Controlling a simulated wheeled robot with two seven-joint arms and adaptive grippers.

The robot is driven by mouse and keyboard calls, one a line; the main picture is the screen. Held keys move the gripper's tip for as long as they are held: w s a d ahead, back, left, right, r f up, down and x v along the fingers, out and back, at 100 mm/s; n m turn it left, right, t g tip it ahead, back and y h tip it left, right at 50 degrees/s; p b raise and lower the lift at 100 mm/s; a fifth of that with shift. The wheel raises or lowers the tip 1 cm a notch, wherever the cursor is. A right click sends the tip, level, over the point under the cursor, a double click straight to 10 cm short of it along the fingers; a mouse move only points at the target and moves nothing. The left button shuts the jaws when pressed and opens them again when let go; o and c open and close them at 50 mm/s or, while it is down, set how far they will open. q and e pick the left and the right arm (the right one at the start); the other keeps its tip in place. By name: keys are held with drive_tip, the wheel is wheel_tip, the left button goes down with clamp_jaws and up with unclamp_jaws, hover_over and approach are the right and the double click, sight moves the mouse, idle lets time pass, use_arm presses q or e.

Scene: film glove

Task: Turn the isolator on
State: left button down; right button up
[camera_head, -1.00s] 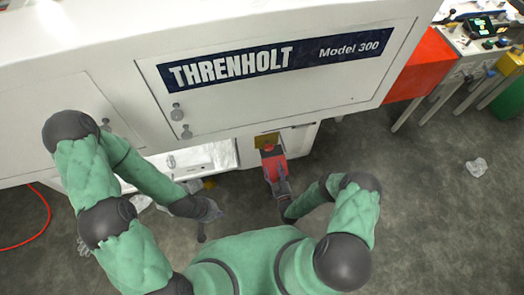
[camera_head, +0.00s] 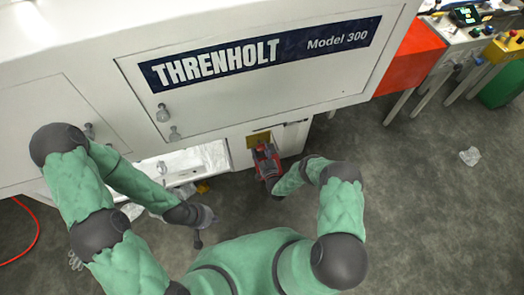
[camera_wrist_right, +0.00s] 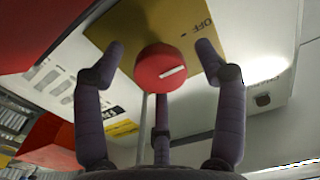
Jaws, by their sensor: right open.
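The yellow plate also shows in the head view (camera_head: 259,140), low on the white machine. My right gripper (camera_wrist_right: 160,55) is open, its fingers on either side of the knob and apart from it. In the head view my right gripper (camera_head: 267,165) is at the plate, and the knob is hard to make out there. My left gripper (camera_head: 207,217) hangs over the floor at lower left; its jaws are too small to read.
The white machine (camera_head: 200,110) labelled "THRENHOLT Model 300" overhangs the plate. An open bay (camera_head: 185,163) with clear film lies left of it. A red cabinet (camera_head: 408,55) and a control bench stand at right.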

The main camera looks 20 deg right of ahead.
drive_tip(key=c, duration=1.1)
drive_tip(key=shift+c, duration=0.2)
drive_tip(key=shift+m, duration=0.4)
drive_tip(key=m, duration=0.3)
drive_tip(key=shift+m, duration=0.4)
drive_tip(key=m, duration=1.3)
drive_tip(key=shift+m, duration=0.3)
